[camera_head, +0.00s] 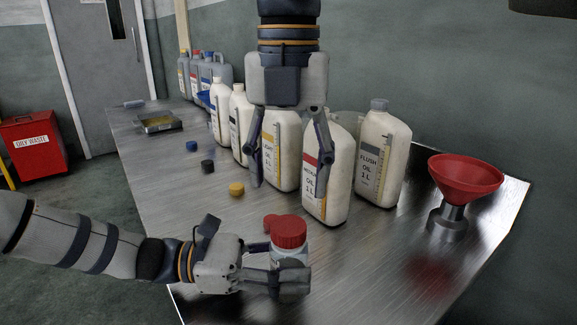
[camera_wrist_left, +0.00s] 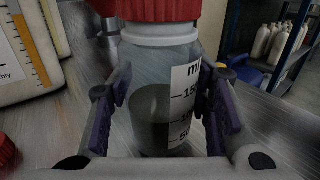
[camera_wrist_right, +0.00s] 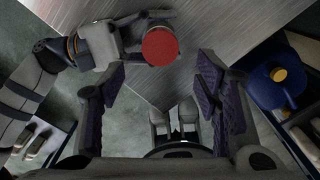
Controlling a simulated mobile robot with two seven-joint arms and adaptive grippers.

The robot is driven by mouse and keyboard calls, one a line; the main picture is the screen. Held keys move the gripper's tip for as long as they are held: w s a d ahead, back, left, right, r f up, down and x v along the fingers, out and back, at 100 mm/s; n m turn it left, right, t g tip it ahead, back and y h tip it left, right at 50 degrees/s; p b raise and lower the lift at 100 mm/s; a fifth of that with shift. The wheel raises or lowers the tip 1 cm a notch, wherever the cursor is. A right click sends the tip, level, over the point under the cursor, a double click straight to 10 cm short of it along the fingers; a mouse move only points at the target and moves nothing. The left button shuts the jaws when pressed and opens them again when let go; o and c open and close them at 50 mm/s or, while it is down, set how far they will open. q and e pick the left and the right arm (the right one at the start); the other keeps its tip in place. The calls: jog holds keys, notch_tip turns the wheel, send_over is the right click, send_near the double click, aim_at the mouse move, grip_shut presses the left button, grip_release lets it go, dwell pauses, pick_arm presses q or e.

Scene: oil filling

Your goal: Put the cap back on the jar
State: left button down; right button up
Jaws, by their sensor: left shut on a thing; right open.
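The jar (camera_head: 290,257) is a clear jar with measuring marks and dark liquid, shown close in the left wrist view (camera_wrist_left: 155,112). A ribbed red cap (camera_head: 287,232) sits on its mouth, also seen in the left wrist view (camera_wrist_left: 160,8) and from above in the right wrist view (camera_wrist_right: 160,46). How tightly it is seated I cannot tell. My left gripper (camera_head: 292,284) is shut around the jar's body near the table's front edge. My right gripper (camera_head: 290,190) is open and empty, pointing down, above and behind the jar.
A smaller red cap (camera_head: 269,222) lies just behind the jar. Yellow (camera_head: 236,189), black (camera_head: 207,166) and blue (camera_head: 191,146) caps lie to the left. Several oil bottles (camera_head: 328,180) stand behind. A red funnel (camera_head: 465,178) stands at right; the front right is clear.

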aim_at(289, 224)
notch_tip(289, 224, down, 8)
dwell(0.4)
jog(key=shift+c, duration=0.4)
